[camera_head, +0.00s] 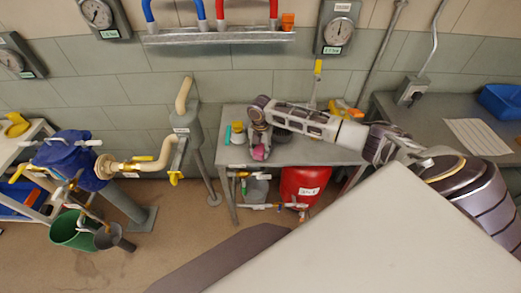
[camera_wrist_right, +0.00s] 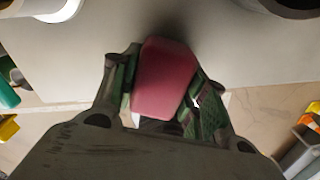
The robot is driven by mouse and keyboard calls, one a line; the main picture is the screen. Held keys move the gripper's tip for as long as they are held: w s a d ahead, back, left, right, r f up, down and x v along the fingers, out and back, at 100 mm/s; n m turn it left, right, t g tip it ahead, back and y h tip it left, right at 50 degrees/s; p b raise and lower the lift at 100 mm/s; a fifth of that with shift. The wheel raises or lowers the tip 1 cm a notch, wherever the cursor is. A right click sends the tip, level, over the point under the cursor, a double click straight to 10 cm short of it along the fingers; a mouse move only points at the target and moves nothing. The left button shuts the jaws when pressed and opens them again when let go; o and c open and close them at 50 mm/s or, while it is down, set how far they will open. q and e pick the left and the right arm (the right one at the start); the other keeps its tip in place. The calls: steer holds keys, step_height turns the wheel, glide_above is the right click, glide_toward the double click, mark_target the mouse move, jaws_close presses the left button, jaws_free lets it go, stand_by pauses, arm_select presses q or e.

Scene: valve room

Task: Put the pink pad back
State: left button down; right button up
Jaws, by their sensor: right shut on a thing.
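The pink pad (camera_wrist_right: 163,80) is between the two fingers of my right gripper (camera_wrist_right: 165,95) in the right wrist view. The gripper is shut on it, just above the grey table top. In the head view the pink pad (camera_head: 259,153) shows small at the front part of the table (camera_head: 300,150), below my right gripper (camera_head: 260,143). I cannot tell whether the pad touches the table. My left gripper does not show in either view.
A teal and yellow item (camera_head: 237,132) stands left of my right gripper on the table. A dark item (camera_head: 282,135) is just right of it. Wall pipes and a valve are to the left.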

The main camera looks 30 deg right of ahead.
mark_target(260, 147)
steer(key=shift+f, duration=0.2)
steer(key=shift+f, duration=0.15)
steer(key=o, duration=1)
steer(key=shift+r+b, duration=0.4)
steer(key=shift+r, duration=5.75)
